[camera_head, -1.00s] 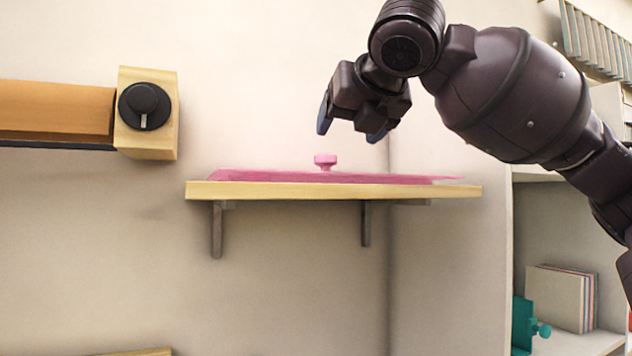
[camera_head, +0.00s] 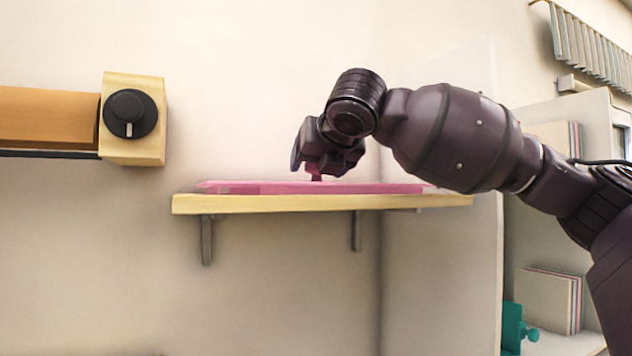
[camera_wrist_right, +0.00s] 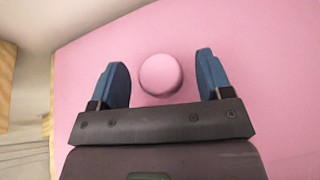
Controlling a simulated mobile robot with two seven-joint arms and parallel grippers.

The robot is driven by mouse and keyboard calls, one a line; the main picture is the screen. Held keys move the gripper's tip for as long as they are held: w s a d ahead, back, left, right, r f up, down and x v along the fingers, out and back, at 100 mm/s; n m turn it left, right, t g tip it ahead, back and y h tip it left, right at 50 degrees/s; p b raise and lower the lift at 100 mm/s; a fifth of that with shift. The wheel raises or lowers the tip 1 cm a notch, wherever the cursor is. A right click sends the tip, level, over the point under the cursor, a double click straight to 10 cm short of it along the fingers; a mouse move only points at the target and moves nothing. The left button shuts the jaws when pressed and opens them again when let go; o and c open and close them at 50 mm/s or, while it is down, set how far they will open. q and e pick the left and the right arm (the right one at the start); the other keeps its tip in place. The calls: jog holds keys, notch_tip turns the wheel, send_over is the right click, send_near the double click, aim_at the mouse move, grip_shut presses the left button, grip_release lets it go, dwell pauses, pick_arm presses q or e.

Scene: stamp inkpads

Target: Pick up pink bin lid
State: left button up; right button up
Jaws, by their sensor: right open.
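The pink bin lid (camera_head: 270,188) lies flat on a wooden wall shelf in the head view. In the right wrist view its pink surface (camera_wrist_right: 240,60) fills most of the picture, with a round pink knob (camera_wrist_right: 160,75) in the middle. My right gripper (camera_head: 313,172) is low over the lid, at the knob, which it mostly hides in the head view. In the right wrist view my right gripper's blue fingers (camera_wrist_right: 163,78) are open, one on each side of the knob, with a gap to each. My left gripper is not in view.
The wooden shelf (camera_head: 200,205) is held by metal brackets. A wooden block with a black knob (camera_head: 130,113) is on the wall at left. At right stand a pale shelf unit with books (camera_head: 548,298) and a teal object (camera_head: 512,328). The wall above the shelf's left part is clear.

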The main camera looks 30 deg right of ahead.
jog(key=shift+w+d+f, duration=0.1)
jog(key=shift+w+f, duration=0.05)
jog(key=shift+w, duration=0.2)
jog(key=shift+s, duration=0.1)
jog(key=c, duration=1.1)
